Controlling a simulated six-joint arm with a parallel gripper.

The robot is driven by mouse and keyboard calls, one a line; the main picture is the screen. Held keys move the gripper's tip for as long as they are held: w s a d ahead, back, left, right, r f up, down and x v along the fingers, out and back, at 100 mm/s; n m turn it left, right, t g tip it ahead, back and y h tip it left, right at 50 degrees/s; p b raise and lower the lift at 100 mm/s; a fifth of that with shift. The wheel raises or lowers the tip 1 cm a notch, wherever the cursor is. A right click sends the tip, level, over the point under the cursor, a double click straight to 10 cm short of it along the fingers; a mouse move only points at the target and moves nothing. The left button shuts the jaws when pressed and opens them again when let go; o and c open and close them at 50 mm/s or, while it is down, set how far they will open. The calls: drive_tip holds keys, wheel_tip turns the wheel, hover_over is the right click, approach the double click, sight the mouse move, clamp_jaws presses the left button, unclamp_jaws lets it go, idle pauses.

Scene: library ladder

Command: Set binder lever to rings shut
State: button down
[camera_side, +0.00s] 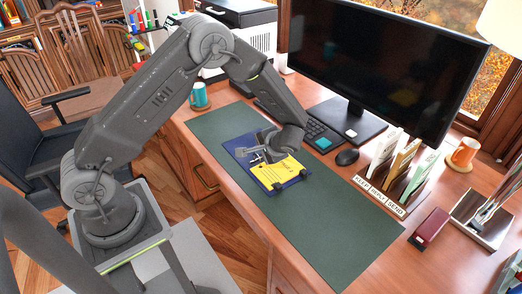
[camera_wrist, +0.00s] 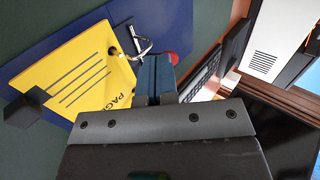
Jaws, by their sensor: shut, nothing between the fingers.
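The blue binder (camera_side: 294,182) lies open on the green desk mat, with a yellow page (camera_side: 282,172) on it. In the wrist view the binder (camera_wrist: 62,38) and the yellow page (camera_wrist: 75,75) fill the upper left. Metal rings (camera_wrist: 140,42) stand at the page's edge, and a red knob (camera_wrist: 172,57) shows beside them, partly behind my fingers. Whether the rings are open or closed is hard to tell. My gripper (camera_wrist: 155,78) is shut and empty, its fingertips close to the red knob; contact cannot be told. In the side view my gripper (camera_side: 262,153) hangs over the binder and hides part of it.
The green mat (camera_side: 345,225) is clear to the right of the binder. A keyboard (camera_side: 322,135), a mouse (camera_side: 347,157) and a large monitor (camera_side: 380,65) stand behind it. A letter sorter (camera_side: 384,190) stands to the right, and a teal mug (camera_side: 199,96) to the left.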

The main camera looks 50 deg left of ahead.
drive_tip(key=shift+r, duration=0.25)
drive_tip(key=d+r, duration=0.6)
drive_tip(key=r, duration=0.5)
drive_tip(key=shift+d, duration=0.2)
drive_tip(key=shift+s, duration=0.1)
